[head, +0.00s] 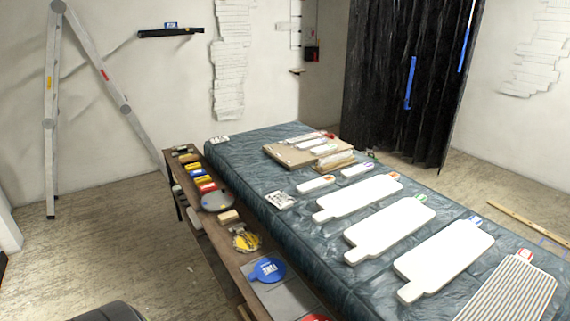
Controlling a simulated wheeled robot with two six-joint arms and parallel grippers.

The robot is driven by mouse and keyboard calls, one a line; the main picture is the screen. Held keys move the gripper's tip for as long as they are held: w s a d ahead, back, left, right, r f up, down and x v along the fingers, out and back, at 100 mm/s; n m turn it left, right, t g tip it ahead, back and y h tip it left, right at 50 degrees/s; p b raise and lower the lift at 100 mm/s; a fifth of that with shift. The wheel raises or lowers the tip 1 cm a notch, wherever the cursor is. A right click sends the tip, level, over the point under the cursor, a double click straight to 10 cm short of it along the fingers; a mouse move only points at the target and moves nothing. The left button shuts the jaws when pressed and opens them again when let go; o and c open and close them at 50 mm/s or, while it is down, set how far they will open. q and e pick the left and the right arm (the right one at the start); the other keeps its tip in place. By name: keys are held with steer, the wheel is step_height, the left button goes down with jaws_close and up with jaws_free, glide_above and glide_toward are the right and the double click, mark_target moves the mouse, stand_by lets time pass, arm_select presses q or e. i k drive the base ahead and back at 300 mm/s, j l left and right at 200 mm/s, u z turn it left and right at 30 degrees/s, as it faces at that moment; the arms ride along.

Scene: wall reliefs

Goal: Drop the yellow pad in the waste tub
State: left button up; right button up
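Several yellow things lie on the narrow wooden bench along the left side of the covered table. One is a yellow item with dark markings (246,241) near the middle of the bench. Farther back is a small yellow block (192,169) among red and blue ones. I cannot tell which of them is the yellow pad. No waste tub can be made out. Neither of my grippers is in view.
The wooden bench (229,262) also holds a grey oval piece (217,201) and a blue round paddle (267,270). White paddle-shaped boards (357,197) lie on the dark-covered table (291,224). The left floor (110,225) is largely clear.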

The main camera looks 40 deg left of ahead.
mark_target(248, 241)
steer(key=u, duration=1.7)
steer(key=i+j+z, duration=0.15)
steer(key=z, duration=0.35)
steer(key=j+z, duration=0.2)
steer(key=z, duration=0.25)
steer(key=i+j+z, duration=0.15)
steer(key=j+z, duration=0.15)
steer(key=z, duration=0.2)
steer(key=j+z, duration=0.25)
steer(key=z, duration=0.2)
steer(key=j+z, duration=0.15)
steer(key=j, duration=0.25)
steer(key=k+j+z, duration=0.1)
steer(key=j, duration=0.35)
steer(key=k+j+z, duration=0.15)
steer(key=j, duration=0.25)
steer(key=j+z, duration=0.1)
steer(key=j, duration=0.3)
steer(key=k+j+z, duration=0.15)
steer(key=j, duration=0.25)
steer(key=k+j+z, duration=0.15)
steer(key=j, duration=0.2)
